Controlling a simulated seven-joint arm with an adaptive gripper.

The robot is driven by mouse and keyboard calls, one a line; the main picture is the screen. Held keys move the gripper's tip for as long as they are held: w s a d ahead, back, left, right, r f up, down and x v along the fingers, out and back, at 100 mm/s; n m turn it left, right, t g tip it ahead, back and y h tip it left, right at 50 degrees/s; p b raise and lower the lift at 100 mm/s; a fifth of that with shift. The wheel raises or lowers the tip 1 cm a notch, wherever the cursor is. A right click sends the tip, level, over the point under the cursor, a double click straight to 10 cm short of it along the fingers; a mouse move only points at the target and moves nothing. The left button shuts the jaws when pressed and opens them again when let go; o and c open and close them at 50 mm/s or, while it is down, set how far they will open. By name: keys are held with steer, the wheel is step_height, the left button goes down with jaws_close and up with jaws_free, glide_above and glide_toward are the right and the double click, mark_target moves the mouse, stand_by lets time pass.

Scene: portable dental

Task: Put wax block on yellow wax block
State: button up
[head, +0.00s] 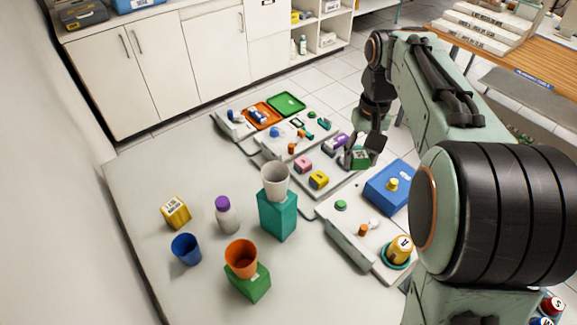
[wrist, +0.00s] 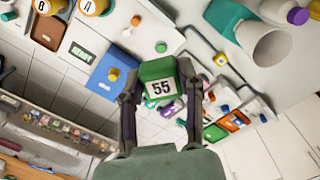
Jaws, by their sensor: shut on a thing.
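My gripper (head: 363,148) is shut on a green block (wrist: 160,82) with a white label reading 55. In the head view this green block (head: 359,158) shows between the fingers, over the right part of the tray row. I cannot tell its height above the trays. A small yellow block (head: 319,180) lies on the middle tray, left of and nearer the camera than my gripper. A larger yellow cube (head: 175,211) with a white label sits apart on the left of the table. Nothing is seen stacked on either yellow piece.
Beside the small yellow block are a pink block (head: 302,164) and a purple block (head: 336,143). A blue box (head: 390,188) with a yellow knob stands right. A teal block (head: 278,217) bears a white cup (head: 275,180); a green block (head: 249,286) bears an orange cup (head: 241,258).

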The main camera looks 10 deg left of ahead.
steer(key=w+a+f+n, duration=0.7)
steer(key=w+a+f, duration=0.7)
steer(key=a+f, duration=0.15)
steer(key=f, duration=0.4)
steer(key=a+f, duration=0.1)
steer(key=f, duration=0.1)
steer(key=shift+f, duration=2.1)
steer(key=shift+f, duration=0.15)
steer(key=o, duration=0.9)
